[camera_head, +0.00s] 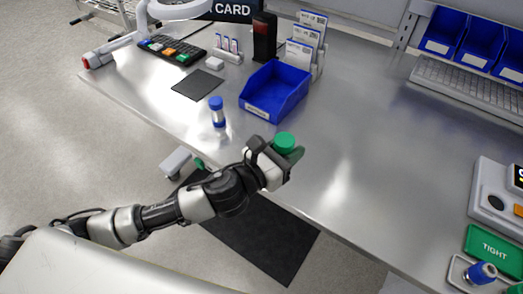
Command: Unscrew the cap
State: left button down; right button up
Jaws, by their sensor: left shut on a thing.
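A green cap (284,142) shows at the tip of my left gripper (282,156), above the front part of the metal table. The left gripper is shut on the green-capped thing; its fingers hide most of what lies below the cap. A small bottle with a blue cap (216,110) stands upright on the table, to the left of and behind the gripper, apart from it. Another blue-capped item (481,272) lies in a small tray at the lower right. My right gripper is not in view.
A blue bin (274,92) stands behind the gripper. A green plate marked TIGHT (493,250) and a device (497,195) are at the right edge. A keyboard (470,84) and more blue bins (443,32) are at the back right. The table's middle right is clear.

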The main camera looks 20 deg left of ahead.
pick_arm(q)
jog(key=w+n+t+y+b, duration=0.3)
jog(key=w+n+y+b, duration=0.3)
jog(key=w+y+b, duration=0.4)
jog(key=shift+h, duration=0.3)
jog(key=w+a+f, duration=0.1)
jog(key=a+f, duration=0.1)
jog(key=a, duration=0.2)
jog(key=w+a+f, duration=0.1)
jog(key=w+a, duration=0.1)
jog(key=a, duration=0.2)
jog(key=w+a+f+p, duration=0.1)
jog(key=a+f, duration=0.1)
jog(key=a, duration=0.1)
jog(key=shift+w+a+f, duration=0.15)
jog(key=shift+a+f, duration=0.2)
jog(key=shift+a, duration=0.05)
jog(key=shift+f+b, duration=0.3)
jog(key=shift+f, duration=1.75)
jog(key=shift+f, duration=0.2)
jog(key=c, duration=0.8)
grip_release()
jog(key=shift+o, duration=0.2)
